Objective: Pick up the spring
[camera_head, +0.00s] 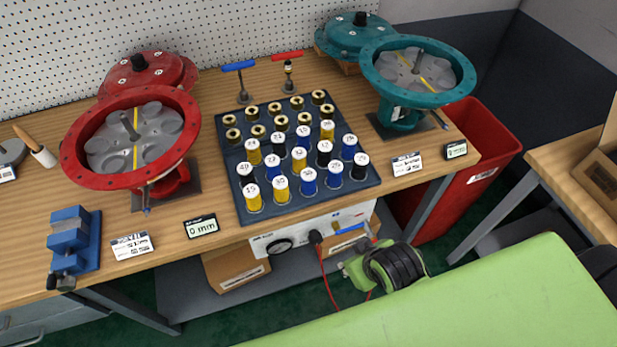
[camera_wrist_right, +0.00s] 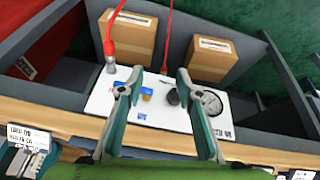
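Several numbered springs with white tops and yellow, blue or black sides stand upright in a dark blue tray (camera_head: 376,186) on the workbench. A yellow spring (camera_head: 253,195) marked 15 is at its front left. My right gripper (camera_wrist_right: 158,72) is open and empty in the right wrist view, with its two teal fingers apart over the white control box (camera_wrist_right: 150,113). That box (camera_head: 310,233) is below the bench front in the head view. My right arm is in front of the bench, low and to the right of the tray. My left gripper is in neither view.
Gold-ringed fittings fill the tray's back rows. An opened red actuator (camera_head: 72,163) stands left and an opened teal one (camera_head: 463,95) right. A blue vise (camera_head: 72,240) is at the front left. Two T-handle tools stand behind the tray. A red bin (camera_head: 478,150) is beside the bench.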

